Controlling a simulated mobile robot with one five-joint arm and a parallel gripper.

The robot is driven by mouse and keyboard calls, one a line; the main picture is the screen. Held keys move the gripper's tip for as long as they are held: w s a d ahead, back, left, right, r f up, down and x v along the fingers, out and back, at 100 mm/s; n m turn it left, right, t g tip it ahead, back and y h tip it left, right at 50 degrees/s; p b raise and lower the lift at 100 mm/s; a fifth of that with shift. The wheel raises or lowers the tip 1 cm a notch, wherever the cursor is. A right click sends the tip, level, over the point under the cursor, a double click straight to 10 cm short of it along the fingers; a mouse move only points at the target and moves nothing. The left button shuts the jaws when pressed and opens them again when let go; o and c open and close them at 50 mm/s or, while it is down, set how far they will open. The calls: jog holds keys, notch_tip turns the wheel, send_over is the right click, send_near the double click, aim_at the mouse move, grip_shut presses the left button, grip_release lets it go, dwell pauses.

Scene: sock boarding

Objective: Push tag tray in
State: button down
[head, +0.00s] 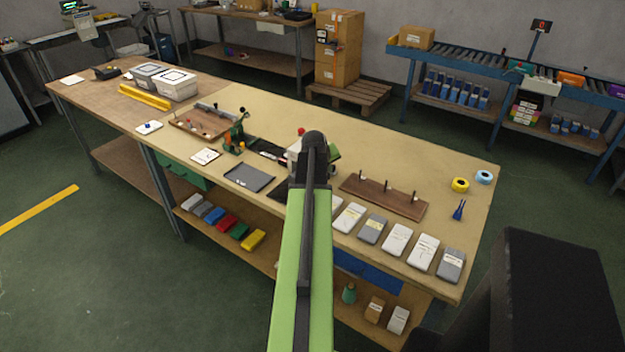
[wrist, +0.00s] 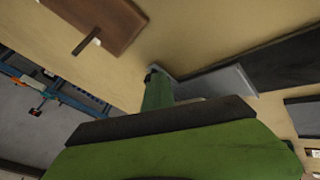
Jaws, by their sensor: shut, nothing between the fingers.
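A flat dark grey tray (head: 249,177) lies near the front edge of the bench. Another dark flat piece (head: 281,190) shows just left of my arm, partly hidden by it. I cannot tell which of these is the tag tray. In the wrist view, a light grey piece (wrist: 222,82) sits beside a long dark strip (wrist: 262,62), close to my gripper. My gripper (wrist: 158,88) is shut and empty, its tip beside the grey piece; I cannot tell whether they touch. In the head view my arm hides most of the gripper and the machine behind it.
A brown board with pegs (head: 385,195) lies right of my arm, and several packets (head: 397,239) line the front edge. A green hand press (head: 236,135) stands to the left. Yellow (head: 460,185) and blue (head: 484,177) tape rolls lie at right. The back right of the bench is clear.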

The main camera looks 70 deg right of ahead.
jog(key=p+v, duration=1.4)
jog(key=v, duration=0.3)
jog(key=shift+s+a+r, duration=0.15)
